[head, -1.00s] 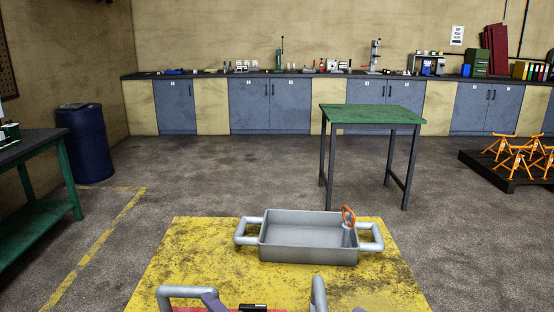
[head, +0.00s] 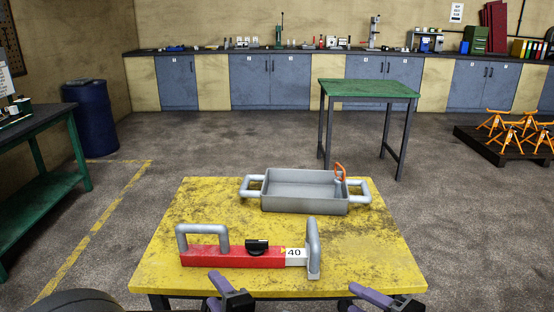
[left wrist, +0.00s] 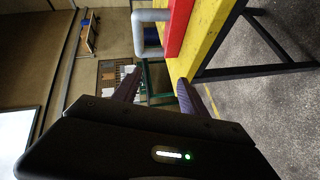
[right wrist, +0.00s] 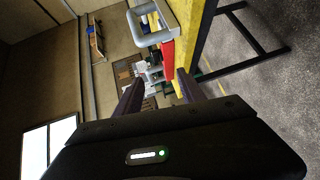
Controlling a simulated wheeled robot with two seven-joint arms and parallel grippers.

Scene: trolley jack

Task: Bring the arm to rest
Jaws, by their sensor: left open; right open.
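A red bar (head: 215,256) lies on the near part of the yellow table (head: 160,262). It has a grey loop handle (head: 203,232) at its left, a black knob (head: 257,246), a white end marked 40 (head: 295,253) and a second grey handle (head: 313,250) at its right. My left gripper (head: 215,288) is open and empty at the table's near edge, apart from the bar. My right gripper (head: 348,295) is open and empty further right, also apart from it. Both wrist views show spread purple fingers with nothing between them, at left (left wrist: 157,88) and right (right wrist: 160,90).
A grey tray (head: 303,205) with two side handles and an orange ring (head: 340,171) stands further back on the yellow table. A green-topped table (head: 368,89) stands beyond. A green bench (head: 45,190) and blue drum (head: 92,120) are at left. The floor between is clear.

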